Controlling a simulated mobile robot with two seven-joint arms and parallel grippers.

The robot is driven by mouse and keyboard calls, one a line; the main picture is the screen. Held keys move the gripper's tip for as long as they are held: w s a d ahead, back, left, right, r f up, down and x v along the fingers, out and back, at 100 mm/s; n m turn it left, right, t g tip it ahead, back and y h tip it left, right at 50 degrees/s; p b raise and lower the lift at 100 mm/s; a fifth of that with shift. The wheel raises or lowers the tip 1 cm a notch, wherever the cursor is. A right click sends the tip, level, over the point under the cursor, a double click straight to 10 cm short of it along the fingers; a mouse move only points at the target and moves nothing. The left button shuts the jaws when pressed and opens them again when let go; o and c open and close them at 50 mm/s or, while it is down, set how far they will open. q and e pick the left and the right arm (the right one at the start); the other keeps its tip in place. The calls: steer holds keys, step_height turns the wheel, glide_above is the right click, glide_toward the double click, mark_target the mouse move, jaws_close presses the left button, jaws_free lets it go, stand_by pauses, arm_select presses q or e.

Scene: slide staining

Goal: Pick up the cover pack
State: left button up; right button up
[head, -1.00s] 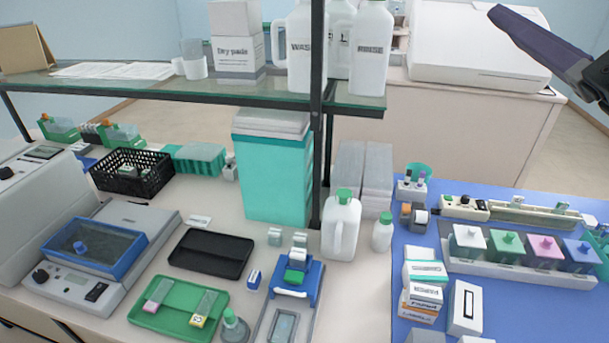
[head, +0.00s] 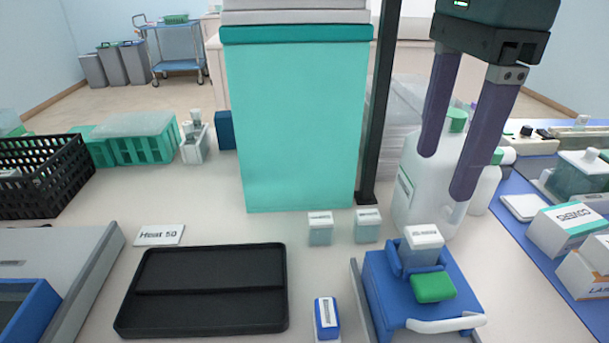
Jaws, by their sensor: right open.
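Several small packs could be the cover pack; their labels are too small to read. Two clear, white-topped packs (head: 320,229) (head: 368,226) stand side by side on the bench before the teal bin. Another white-topped pack (head: 422,246) sits upright in the blue holder (head: 392,300), with a green block (head: 433,288) in front of it. A small blue pack (head: 327,316) with a white label stands nearer, left of the holder. My right gripper (head: 448,172) is open and empty, pointing down, its fingers in front of the white jug in the picture. My left gripper is not in view.
A tall teal bin (head: 296,125) and a dark shelf post (head: 380,110) stand behind the packs. A white jug (head: 408,215) is behind the holder. A black tray (head: 205,288) lies left. Boxes (head: 570,230) stand on a blue mat at right.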

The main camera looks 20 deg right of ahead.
mark_target(425, 233)
steer(key=f, duration=0.3)
steer(key=shift+s+d+f+p, duration=0.2)
steer(key=shift+s+f+p, duration=0.05)
steer(key=shift+f+p, duration=0.1)
steer(key=f, duration=0.5)
steer(key=shift+w+d+f+p, duration=0.1)
steer(key=shift+w+f+p, duration=0.15)
steer(key=shift+f+p, duration=0.15)
steer(key=shift+r, duration=0.1)
jaws_close()
